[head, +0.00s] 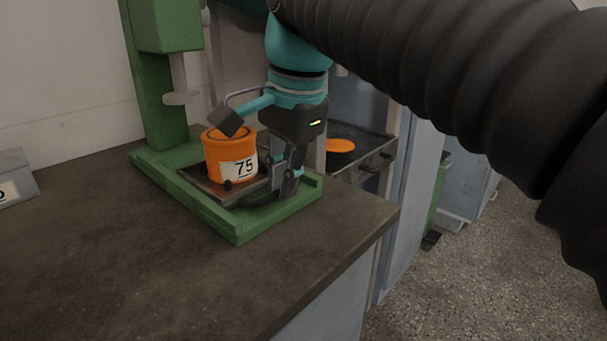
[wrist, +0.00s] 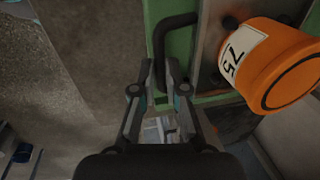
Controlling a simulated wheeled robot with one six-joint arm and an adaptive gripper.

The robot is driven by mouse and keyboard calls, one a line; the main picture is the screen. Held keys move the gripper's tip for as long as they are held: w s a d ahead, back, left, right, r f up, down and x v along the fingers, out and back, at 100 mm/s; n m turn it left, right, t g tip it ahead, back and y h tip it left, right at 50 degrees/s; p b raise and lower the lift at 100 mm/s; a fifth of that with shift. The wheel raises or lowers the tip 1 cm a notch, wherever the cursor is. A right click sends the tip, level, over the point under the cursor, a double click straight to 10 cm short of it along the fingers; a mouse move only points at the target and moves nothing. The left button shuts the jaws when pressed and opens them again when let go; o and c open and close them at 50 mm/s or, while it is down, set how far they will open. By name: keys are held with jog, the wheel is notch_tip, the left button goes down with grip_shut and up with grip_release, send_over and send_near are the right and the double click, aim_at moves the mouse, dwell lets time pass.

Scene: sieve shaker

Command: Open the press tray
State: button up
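The green press (head: 160,105) stands on the bench. Its dark metal tray (head: 205,187) lies within the green base frame and carries an orange container (head: 223,160) labelled 75. The container also shows in the wrist view (wrist: 272,62). The tray's black bar handle (wrist: 161,40) curves out from the tray's edge. My gripper (head: 283,190) is low at the tray's front side. In the wrist view, my gripper's fingertips (wrist: 160,68) stand on either side of the handle, close to it. I cannot tell whether they touch it. Part of the handle is hidden behind my fingers.
A grey labelled box (head: 14,178) is at the left edge. The bench top (head: 120,265) is clear in front of the press; its right edge drops to the floor (head: 480,270).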

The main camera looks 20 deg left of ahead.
jog(key=o, duration=0.4)
jog(key=shift+s+a, duration=0.1)
jog(key=shift+s, duration=0.05)
notch_tip(320, 180, up, 12)
jog(key=d, duration=0.2)
jog(key=shift+s+f, duration=0.15)
jog(key=shift+s, duration=0.3)
jog(key=shift+d, duration=0.1)
